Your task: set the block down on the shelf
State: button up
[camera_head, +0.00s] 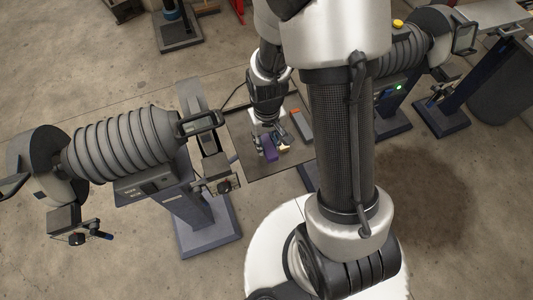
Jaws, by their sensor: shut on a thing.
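My gripper (270,143) is small in the picture, low over a dark brown flat surface (252,168) between the two machines. This surface looks like the shelf. A purple block (270,152) shows between the fingers, and the gripper appears shut on it. The fingers hide part of the block. I cannot tell whether its underside touches the surface.
A small yellowish item (284,150) lies just right of the block. A grey bar with an orange end (300,124) lies behind it to the right. A ribbed grey machine (120,145) stands left, and another (405,55) stands right. The concrete floor is partly clear.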

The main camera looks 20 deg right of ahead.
jog(key=shift+w+f+b, duration=0.1)
jog(key=shift+f+b, duration=0.9)
jog(key=shift+f, duration=2.35)
jog(key=shift+f, duration=0.15)
jog(key=o, duration=0.8)
jog(key=shift+c, duration=0.2)
